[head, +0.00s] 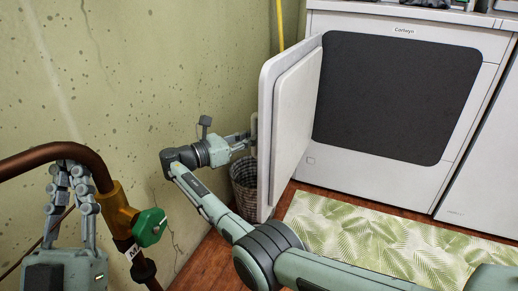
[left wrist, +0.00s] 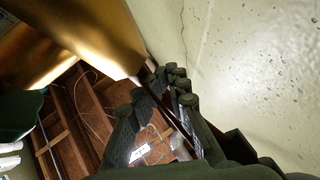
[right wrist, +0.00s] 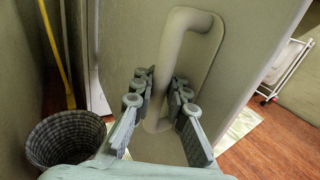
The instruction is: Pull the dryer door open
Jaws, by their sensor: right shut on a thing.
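The white dryer door (head: 292,126) stands swung open on the left side of the dryer (head: 388,185), uncovering a dark rectangular area (head: 395,95) on its front. The door's handle (right wrist: 190,27) is a pale curved bar on its outer face. My right gripper (right wrist: 158,92) is shut on the handle's lower part, with fingers on both sides of the bar. In the head view my right gripper (head: 250,139) is at the door's outer side, its tips partly hidden.
A copper pipe (head: 30,160) with a green-handled valve (head: 150,227) is at the left, close to my left gripper. A woven basket (head: 243,186) stands behind the door by the wall. A leaf-patterned mat (head: 390,245) lies before the dryer. A yellow pole (right wrist: 58,50) leans near the basket.

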